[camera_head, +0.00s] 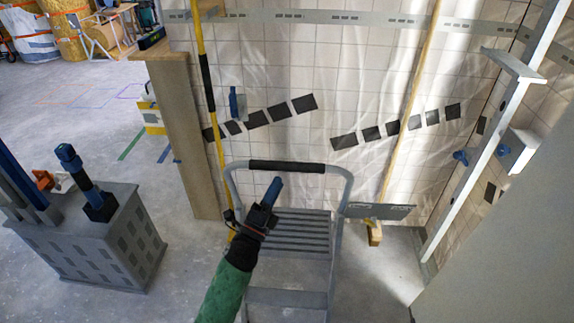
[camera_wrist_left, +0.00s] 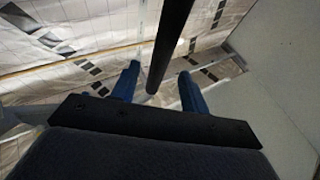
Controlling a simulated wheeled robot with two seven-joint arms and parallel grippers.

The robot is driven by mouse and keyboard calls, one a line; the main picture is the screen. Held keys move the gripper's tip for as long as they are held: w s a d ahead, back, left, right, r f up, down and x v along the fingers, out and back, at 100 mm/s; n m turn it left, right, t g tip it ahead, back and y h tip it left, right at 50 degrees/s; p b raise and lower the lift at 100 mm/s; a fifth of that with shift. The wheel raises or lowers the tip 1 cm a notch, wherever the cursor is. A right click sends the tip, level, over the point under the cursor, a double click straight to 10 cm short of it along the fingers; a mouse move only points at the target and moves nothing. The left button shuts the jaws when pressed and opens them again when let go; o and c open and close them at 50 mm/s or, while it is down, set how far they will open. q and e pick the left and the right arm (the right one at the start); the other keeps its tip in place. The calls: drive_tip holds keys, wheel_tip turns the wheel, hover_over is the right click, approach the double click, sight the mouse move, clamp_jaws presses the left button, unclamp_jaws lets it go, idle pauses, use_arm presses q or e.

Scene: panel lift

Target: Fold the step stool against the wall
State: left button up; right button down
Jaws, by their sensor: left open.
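The grey step stool (camera_head: 342,205) stands unfolded in front of the tiled wall, with a ribbed upper tread (camera_head: 302,230) and a lower step (camera_head: 286,298). Its curved top rail carries a black grip (camera_head: 288,167). My left gripper (camera_head: 274,188), on a green-sleeved arm, is just below and in front of this grip, partly covering the stool's left side. In the left wrist view my gripper (camera_wrist_left: 158,84) is open, its blue fingers apart. The black grip (camera_wrist_left: 171,42) runs between them there; I cannot tell whether they touch it. My right gripper is not in view.
The tiled wall (camera_head: 350,75) is behind the stool. A yellow pole (camera_head: 214,130) and a wooden post (camera_head: 186,140) stand left. A grey box (camera_head: 90,245) with blue-handled tools is further left. A white upright frame (camera_head: 490,150) and a grey panel (camera_head: 510,250) bound the right.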

sight(286, 166)
use_arm(q)
drive_tip(key=p+x, duration=0.2)
drive_tip(key=x, duration=0.4)
drive_tip(key=shift+w+r, duration=0.15)
drive_tip(key=shift+r, duration=0.1)
drive_tip(key=shift+w+d, duration=0.1)
drive_tip(key=shift+w, duration=0.1)
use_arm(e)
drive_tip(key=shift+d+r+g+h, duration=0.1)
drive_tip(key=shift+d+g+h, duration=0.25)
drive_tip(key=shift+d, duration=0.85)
